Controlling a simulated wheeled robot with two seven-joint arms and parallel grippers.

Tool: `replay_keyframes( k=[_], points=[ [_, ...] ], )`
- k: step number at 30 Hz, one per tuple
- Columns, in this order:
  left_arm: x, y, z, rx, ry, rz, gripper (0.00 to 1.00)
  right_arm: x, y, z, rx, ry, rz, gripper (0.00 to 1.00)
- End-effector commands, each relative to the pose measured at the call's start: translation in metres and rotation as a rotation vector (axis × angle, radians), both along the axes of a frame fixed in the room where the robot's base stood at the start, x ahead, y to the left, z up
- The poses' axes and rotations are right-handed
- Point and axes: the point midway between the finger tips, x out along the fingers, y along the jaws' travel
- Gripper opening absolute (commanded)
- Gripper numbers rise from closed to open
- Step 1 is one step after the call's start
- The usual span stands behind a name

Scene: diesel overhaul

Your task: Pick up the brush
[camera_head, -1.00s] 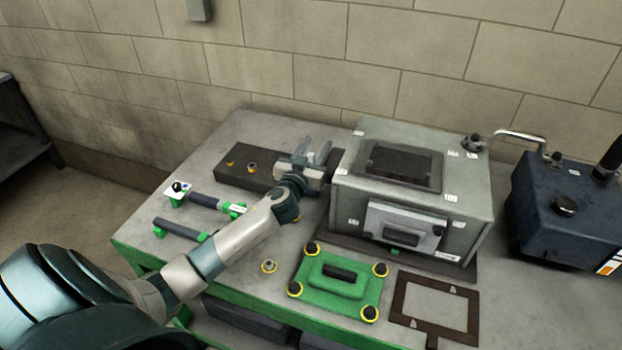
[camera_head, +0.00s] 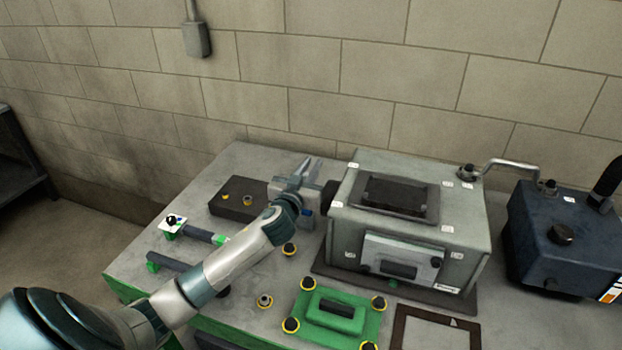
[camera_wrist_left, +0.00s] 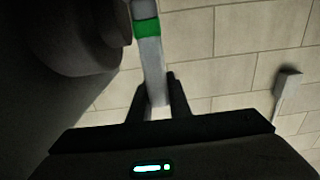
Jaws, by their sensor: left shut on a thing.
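My left gripper (camera_head: 309,168) is raised above the bench, beside the left wall of the grey metal box (camera_head: 410,215). In the left wrist view my left gripper (camera_wrist_left: 163,92) has its two dark fingers closed on a pale grey bar with a green band, which I take to be the brush (camera_wrist_left: 150,60). The bar's upper end runs out of the picture, so its bristles do not show. In the head view the held piece is too small to tell from the gripper. My right gripper is in neither view.
Left on the bench, two dark bars (camera_head: 190,232) (camera_head: 180,263) rest on green holders. A dark block (camera_head: 238,208) lies behind them. A green plate (camera_head: 338,312) and a brown frame (camera_head: 440,312) lie in front of the box. A dark blue tank (camera_head: 562,235) stands at right.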

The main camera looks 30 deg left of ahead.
Motion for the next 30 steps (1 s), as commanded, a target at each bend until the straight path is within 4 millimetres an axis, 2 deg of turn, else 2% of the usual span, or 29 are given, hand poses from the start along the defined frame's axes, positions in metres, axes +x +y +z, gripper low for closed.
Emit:
replay_keyframes(
  k=[9, 15, 21, 30],
  points=[
    [0.000, 0.000, 0.072, 0.000, -0.006, -0.002, 0.00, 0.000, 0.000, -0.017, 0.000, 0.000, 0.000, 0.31],
    [0.000, 0.000, 0.111, 0.001, -0.005, -0.001, 0.00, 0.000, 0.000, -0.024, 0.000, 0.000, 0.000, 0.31],
    [0.000, 0.000, 0.132, 0.001, -0.002, 0.000, 0.00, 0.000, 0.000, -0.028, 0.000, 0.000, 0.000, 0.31],
    [0.000, 0.000, 0.138, 0.000, 0.000, -0.001, 0.00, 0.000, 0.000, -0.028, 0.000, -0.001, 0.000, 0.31]
  ],
)
